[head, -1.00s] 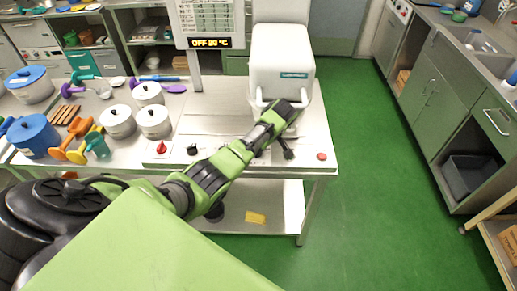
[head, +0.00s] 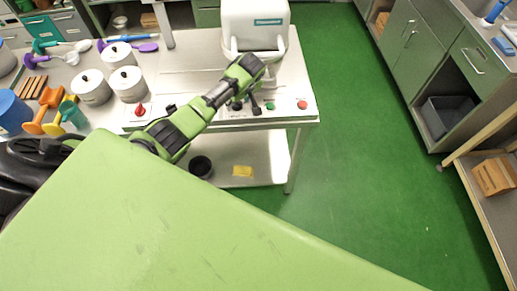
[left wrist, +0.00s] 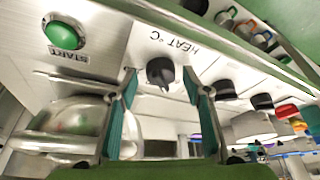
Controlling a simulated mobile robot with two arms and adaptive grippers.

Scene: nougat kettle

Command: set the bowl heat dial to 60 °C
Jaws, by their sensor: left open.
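The black bowl heat dial (left wrist: 160,72) stands on the metal control panel, by the lettering "HEAT °C", in the left wrist view. I cannot read its setting. My left gripper (left wrist: 168,80) is open, with one finger on either side of the dial in the picture; I cannot tell whether either touches it. In the head view my left gripper (head: 255,104) points down at the panel's front edge, below the white machine (head: 254,22). My right gripper is not in view.
The green START button (left wrist: 64,34) is beside the heat dial, with more black knobs (left wrist: 224,90) on its other side. A red button (head: 302,104) sits at the panel's right end. White lidded pots (head: 92,88) stand left on the table. Green floor is free at right.

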